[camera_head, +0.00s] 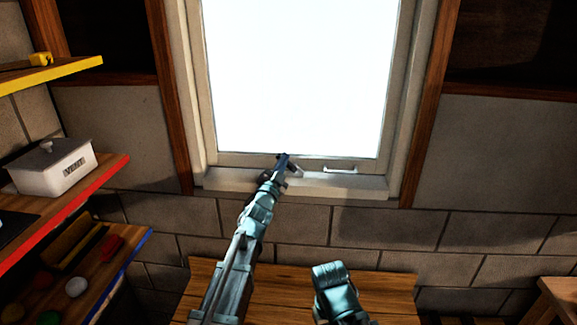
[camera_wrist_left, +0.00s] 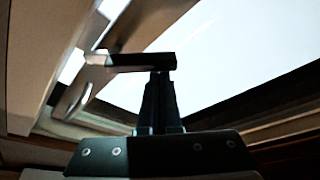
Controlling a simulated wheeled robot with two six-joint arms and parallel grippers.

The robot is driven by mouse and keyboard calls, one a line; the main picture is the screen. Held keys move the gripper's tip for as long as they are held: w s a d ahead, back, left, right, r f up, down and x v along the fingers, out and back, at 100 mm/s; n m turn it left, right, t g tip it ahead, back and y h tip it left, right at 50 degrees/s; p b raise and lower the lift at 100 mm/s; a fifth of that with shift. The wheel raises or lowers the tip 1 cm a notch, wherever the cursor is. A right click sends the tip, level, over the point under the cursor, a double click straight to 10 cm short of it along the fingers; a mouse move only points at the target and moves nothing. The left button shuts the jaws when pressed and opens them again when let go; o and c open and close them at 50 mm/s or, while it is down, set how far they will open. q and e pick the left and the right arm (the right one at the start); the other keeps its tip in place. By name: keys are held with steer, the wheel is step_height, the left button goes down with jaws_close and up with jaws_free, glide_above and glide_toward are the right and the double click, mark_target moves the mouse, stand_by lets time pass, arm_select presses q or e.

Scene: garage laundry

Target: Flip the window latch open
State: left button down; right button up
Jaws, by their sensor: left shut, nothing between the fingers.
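The window latch (camera_head: 295,171) sits at the bottom of the window frame, partly hidden by my left gripper (camera_head: 283,158) in the head view. In the left wrist view the latch shows as a dark bar (camera_wrist_left: 142,62) with a pale metal mount at its left end. My left gripper (camera_wrist_left: 158,76) is shut and empty. Its fingertips are right at the dark bar's free end; I cannot tell whether they touch it. Part of my right arm shows low in the head view, but its gripper is not visible.
A pale handle (camera_head: 342,169) is on the frame right of the latch. The bright window pane (camera_head: 300,75) is behind. The sill (camera_head: 345,186) juts out below. A wooden bench top (camera_head: 385,285) lies beneath. Shelves with a white box (camera_head: 55,168) stand at left.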

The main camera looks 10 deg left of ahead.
arm_select(q)
steer(key=n+y+b, duration=0.1)
steer(key=n, duration=0.1)
steer(key=a+f+n+y+b, duration=0.1)
steer(key=n, duration=0.1)
steer(key=f+n+t+b, duration=0.1)
steer(key=n, duration=0.2)
steer(key=shift+a+y, duration=0.3)
steer(key=shift+y, duration=0.1)
steer(key=shift+r, duration=0.15)
arm_select(e)
step_height(320, 180, down, 3)
steer(key=shift+f, duration=0.1)
arm_select(q)
steer(key=shift+r+p, duration=0.1)
steer(key=shift+p, duration=0.2)
steer(key=shift+r+p, duration=0.5)
steer(key=shift+p, duration=0.05)
steer(key=s, duration=0.9)
steer(key=shift+s+f+b, duration=0.25)
steer(key=shift+f+b, duration=0.1)
arm_select(e)
steer(key=shift+d+r, duration=0.3)
steer(key=shift+d, duration=0.15)
